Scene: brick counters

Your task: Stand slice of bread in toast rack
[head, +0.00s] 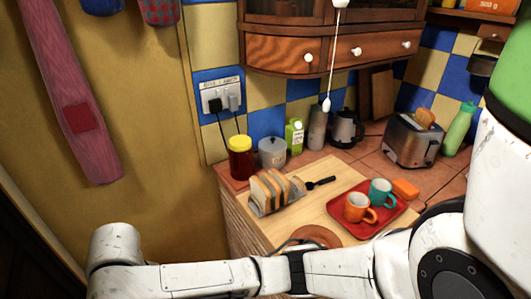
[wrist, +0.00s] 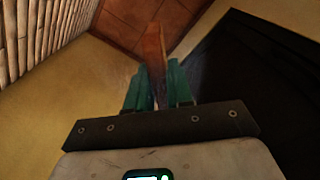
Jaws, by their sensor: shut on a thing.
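My gripper (wrist: 157,72) is shut on a slice of bread (wrist: 153,48), seen almost edge-on between its green fingers in the wrist view. The gripper and this slice cannot be made out in the head view, where my arm crosses the bottom of the picture. The toast rack (head: 259,211) stands on the wooden board at the counter's left end, with several bread slices (head: 270,186) upright in it. Its gaps are too small to tell apart. My gripper is away from the rack, which does not show in the wrist view.
A black-handled utensil (head: 320,183) lies right of the rack. A red tray (head: 378,207) holds an orange mug (head: 357,208) and a teal mug (head: 380,192). A yellow-lidded jar (head: 241,160) and a grey canister (head: 271,152) stand behind. A toaster (head: 408,142) holds bread.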

